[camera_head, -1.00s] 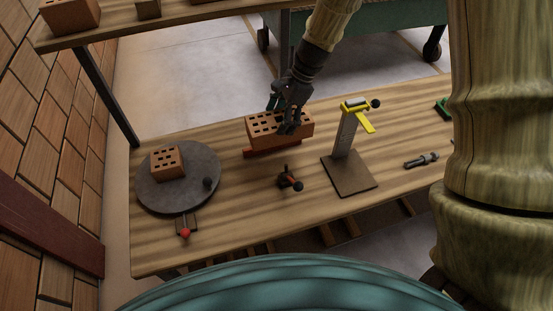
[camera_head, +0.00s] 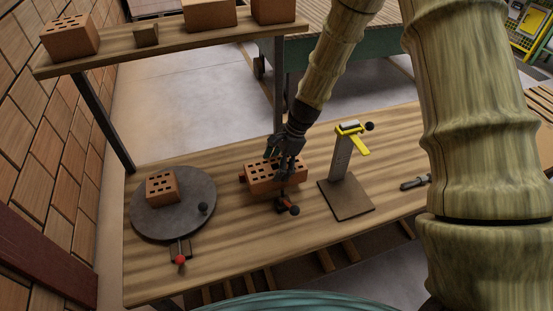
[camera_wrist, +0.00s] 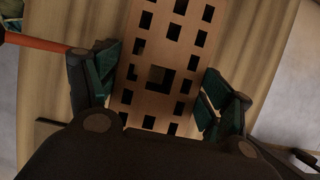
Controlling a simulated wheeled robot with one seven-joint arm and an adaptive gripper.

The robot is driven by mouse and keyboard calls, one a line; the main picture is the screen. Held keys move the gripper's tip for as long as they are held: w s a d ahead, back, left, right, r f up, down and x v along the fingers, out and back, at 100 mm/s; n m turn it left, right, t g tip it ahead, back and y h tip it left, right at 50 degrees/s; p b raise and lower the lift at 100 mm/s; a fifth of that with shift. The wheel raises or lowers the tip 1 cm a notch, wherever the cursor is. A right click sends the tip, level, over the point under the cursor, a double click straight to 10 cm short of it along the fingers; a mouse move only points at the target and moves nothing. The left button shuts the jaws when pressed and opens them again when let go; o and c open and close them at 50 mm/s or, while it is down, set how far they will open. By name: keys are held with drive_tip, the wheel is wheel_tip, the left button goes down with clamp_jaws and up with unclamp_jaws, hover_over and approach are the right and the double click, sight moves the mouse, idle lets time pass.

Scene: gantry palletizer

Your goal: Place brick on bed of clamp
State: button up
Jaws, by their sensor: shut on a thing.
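My gripper (camera_head: 287,172) is shut on a brown-orange brick (camera_head: 262,182) with several square holes in its top. In the wrist view the brick (camera_wrist: 150,90) lies between the two green-padded fingers. The brick is over a dark red piece (camera_head: 242,179), mostly hidden beneath it; I cannot tell whether they touch. A small dark clamp with an orange lever (camera_head: 288,207) and black knob stands just in front of the brick. The lever also shows in the wrist view (camera_wrist: 40,43). A second clamp-like stand with a yellow lever (camera_head: 351,132) rises from a brown base plate (camera_head: 352,207) to the right.
A grey round turntable (camera_head: 150,226) at the left holds another brick (camera_head: 162,187). A shelf (camera_head: 185,43) with several bricks is at the back left. A dark cylindrical tool (camera_head: 415,182) lies at the right. The front left of the wooden table (camera_head: 225,255) is bare.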

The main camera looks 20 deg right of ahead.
drive_tip(key=shift+f, duration=0.25)
drive_tip(key=shift+f+p, duration=0.5)
drive_tip(key=shift+f, duration=1.5)
drive_tip(key=shift+f, duration=0.15)
drive_tip(key=o, duration=2)
drive_tip(key=shift+b+v, duration=1.5)
drive_tip(key=shift+v, duration=4.6)
drive_tip(key=shift+a, duration=0.15)
